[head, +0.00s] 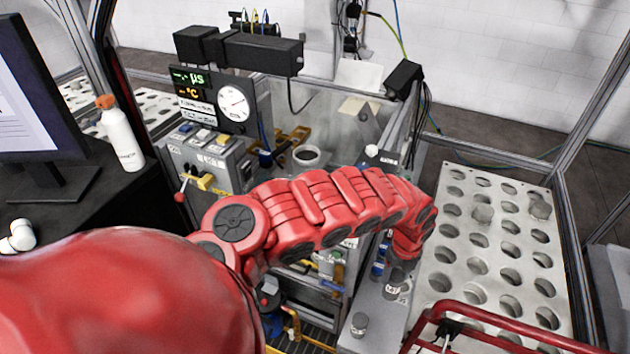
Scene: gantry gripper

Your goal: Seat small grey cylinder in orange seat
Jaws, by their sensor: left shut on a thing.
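My left arm reaches in from the left, and its wrist bends down at the right. My left gripper (402,264) is below that wrist, mostly hidden by it, and shut on a small grey cylinder (394,287). The cylinder is close above or at the grey ledge; I cannot tell whether it touches. Another small grey cylinder (360,324) stands on the ledge (378,338), nearer to me. I cannot make out the orange seat; the arm covers part of the bench. My right gripper is not in view.
A perforated light-grey plate (515,262) lies at the right, with grey pieces in a few holes. A red rail (500,313) crosses its near end. An instrument bench with a gauge (234,103) stands behind my arm. A monitor (30,95) and a white bottle (121,135) are left.

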